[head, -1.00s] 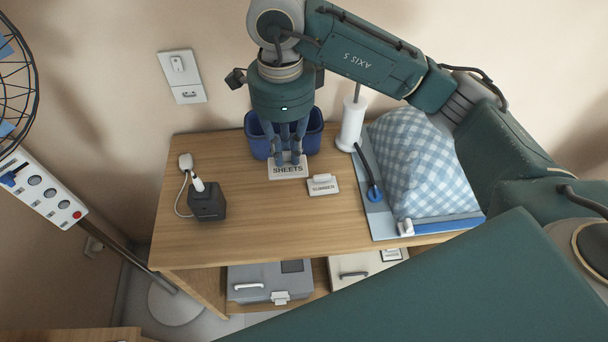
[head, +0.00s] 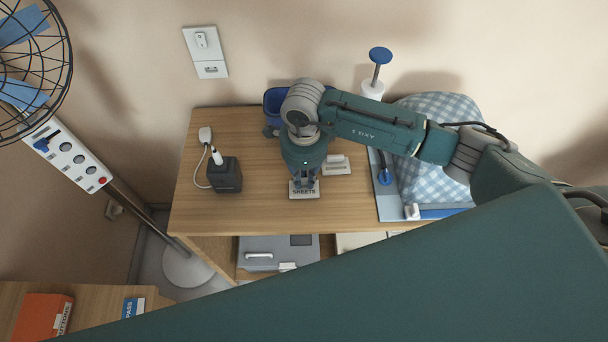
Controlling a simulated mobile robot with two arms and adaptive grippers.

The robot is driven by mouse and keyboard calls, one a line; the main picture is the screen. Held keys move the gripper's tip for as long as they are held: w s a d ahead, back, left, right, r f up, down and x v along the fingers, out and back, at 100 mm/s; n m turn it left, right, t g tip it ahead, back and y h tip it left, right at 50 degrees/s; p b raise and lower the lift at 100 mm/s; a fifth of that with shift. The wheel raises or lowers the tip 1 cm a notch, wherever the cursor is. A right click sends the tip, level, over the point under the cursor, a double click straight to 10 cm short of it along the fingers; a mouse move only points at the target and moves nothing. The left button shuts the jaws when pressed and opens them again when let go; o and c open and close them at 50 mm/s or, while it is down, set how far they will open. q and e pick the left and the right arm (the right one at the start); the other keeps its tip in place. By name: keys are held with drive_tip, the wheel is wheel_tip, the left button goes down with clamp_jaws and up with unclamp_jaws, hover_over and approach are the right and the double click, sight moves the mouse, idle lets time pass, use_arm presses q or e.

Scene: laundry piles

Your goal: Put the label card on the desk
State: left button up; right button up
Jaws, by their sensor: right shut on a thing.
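My right gripper (head: 305,179) points down over the wooden table (head: 240,218) and is shut on the white label card reading SHEETS (head: 304,192). The card shows just below the fingertips, in front of the gripper. Whether it touches the tabletop or hangs slightly above it, I cannot tell. A second small white card on a stand (head: 337,165) stands on the table just right of the gripper, its lettering too small to read now. My left gripper is not in view.
A black box (head: 225,175) with a white cable is at left. A blue bin (head: 276,98) is partly hidden behind my arm. A checkered cloth bundle (head: 437,112) is at right. Another wooden surface (head: 90,315) at lower left bears an orange box (head: 42,318). The table's front left is bare.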

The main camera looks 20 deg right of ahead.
sight(304, 180)
drive_tip(key=shift+f, duration=0.2)
drive_tip(key=shift+f+b, duration=0.15)
drive_tip(key=shift+b, duration=0.15)
drive_tip(key=o, duration=0.8)
drive_tip(key=shift+r, duration=0.2)
drive_tip(key=shift+r+p, duration=0.25)
drive_tip(key=shift+p, duration=0.1)
wheel_tip(304, 180, up, 12)
drive_tip(key=b, duration=0.2)
drive_tip(key=shift+f+b, duration=0.15)
drive_tip(key=shift+b, duration=0.15)
